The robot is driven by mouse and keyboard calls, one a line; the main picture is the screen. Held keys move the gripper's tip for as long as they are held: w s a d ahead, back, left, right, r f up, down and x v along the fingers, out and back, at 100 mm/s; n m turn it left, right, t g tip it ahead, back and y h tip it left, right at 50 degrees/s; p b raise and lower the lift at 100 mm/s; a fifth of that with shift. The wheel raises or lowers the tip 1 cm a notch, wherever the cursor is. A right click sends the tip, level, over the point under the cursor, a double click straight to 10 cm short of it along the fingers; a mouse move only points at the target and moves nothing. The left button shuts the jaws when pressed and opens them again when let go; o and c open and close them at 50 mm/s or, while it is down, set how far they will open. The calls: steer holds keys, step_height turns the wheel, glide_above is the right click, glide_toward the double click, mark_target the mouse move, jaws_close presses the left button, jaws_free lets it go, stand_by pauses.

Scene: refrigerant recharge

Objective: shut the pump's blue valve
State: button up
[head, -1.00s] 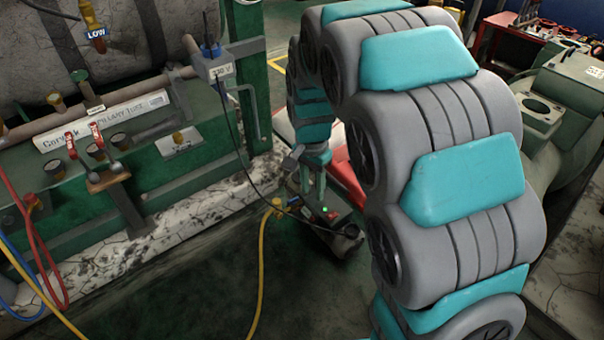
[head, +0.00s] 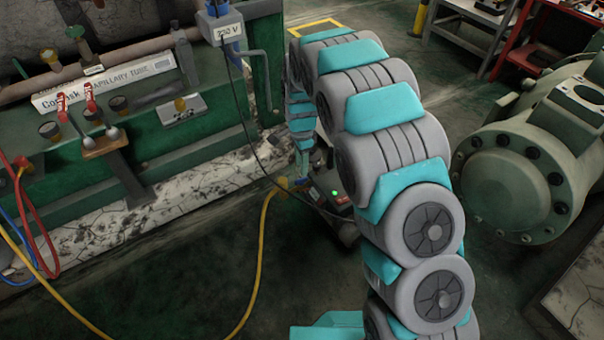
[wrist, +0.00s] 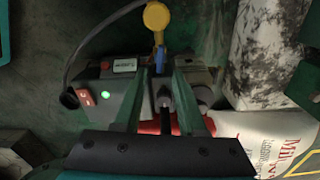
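The pump (wrist: 110,92) lies below my gripper in the wrist view, with a lit green lamp and a red switch. In the head view the pump (head: 338,196) is partly hidden by my arm. The blue valve handle (wrist: 159,59) stands just below the yellow hose end (wrist: 156,16), at the tips of my gripper's fingers. My gripper (wrist: 163,76) has its two fingers apart, with a gap between them and the handle near that gap. I cannot tell whether either finger touches it. In the head view my gripper (head: 302,165) points down beside the pump.
A yellow hose (head: 262,235) runs across the floor to the pump, and a black cable hangs to it. The green frame with red-handled valves (head: 90,97) stands at left. A large green machine (head: 510,185) stands at right. A white bag (wrist: 265,140) lies beside the pump.

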mark_target(301, 179)
step_height(301, 179, down, 6)
steer(key=shift+f+b, duration=0.1)
steer(key=shift+b, duration=0.8)
steer(key=shift+p, duration=0.3)
jaws_close()
steer(key=shift+w, duration=0.1)
stand_by(0.8)
steer(key=shift+m+p, duration=0.35)
steer(key=shift+m, duration=1.15)
